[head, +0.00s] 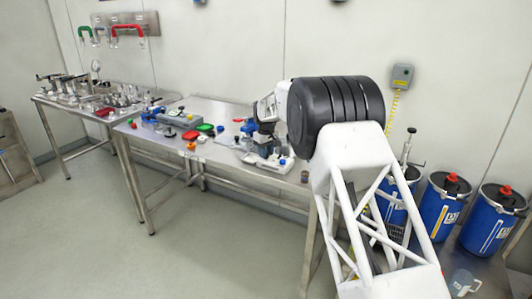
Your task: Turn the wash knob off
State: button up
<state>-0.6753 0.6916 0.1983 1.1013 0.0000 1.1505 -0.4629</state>
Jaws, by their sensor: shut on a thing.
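My gripper (263,143) points down at a small grey, white and blue device (272,160) on the middle bench. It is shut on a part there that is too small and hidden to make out. A small orange part (283,161) shows at the device's right side. I cannot pick out the wash knob for certain; the gripper and wrist cover much of the device.
Blue drums (436,220) and a clear jug (464,283) stand at the right. A second bench (62,101) stands at the left. The floor in front is clear.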

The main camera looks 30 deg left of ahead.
jog(key=shift+f+n, duration=0.1)
jog(key=shift+n, duration=0.9)
jog(key=o, duration=0.9)
jog(key=shift+r, duration=3.95)
jog(key=shift+d+r, duration=0.1)
